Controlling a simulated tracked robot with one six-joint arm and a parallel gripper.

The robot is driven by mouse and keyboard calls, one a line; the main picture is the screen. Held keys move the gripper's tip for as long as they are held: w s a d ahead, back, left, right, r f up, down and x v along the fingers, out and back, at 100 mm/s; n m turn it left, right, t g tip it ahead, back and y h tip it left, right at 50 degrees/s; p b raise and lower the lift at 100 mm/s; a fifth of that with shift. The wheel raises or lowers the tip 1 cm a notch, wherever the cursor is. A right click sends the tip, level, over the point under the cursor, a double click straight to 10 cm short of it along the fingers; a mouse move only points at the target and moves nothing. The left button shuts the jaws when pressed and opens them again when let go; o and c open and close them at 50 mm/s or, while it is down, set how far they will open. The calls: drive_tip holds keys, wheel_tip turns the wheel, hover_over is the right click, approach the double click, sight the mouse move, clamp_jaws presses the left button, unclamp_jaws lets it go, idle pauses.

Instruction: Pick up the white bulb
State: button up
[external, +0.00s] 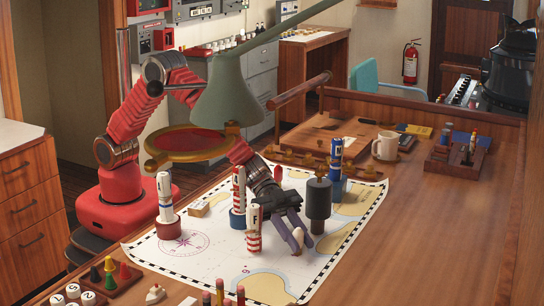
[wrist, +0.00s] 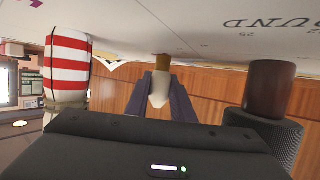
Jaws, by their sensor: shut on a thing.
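The white bulb (external: 298,236) is between the fingertips of my gripper (external: 296,242), low over the chart on the table. In the wrist view, which looks upside down, the pale bulb (wrist: 158,88) tapers between the two dark fingers of my gripper (wrist: 160,98). The fingers are shut on it. A brown piece (wrist: 162,61) shows just beyond it, toward the chart. I cannot tell whether the bulb still touches the chart.
A red-and-white striped cylinder (external: 254,229) stands close left of my gripper, and a dark cylinder (external: 318,203) close right. A green lamp (external: 228,92) with a round magnifier (external: 190,143) hangs over the chart (external: 220,262). Bare wood (external: 430,235) lies clear at right.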

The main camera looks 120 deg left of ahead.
sight(299, 228)
drive_tip(key=shift+c, duration=0.7)
wheel_tip(299, 228, up, 18)
idle(0.8)
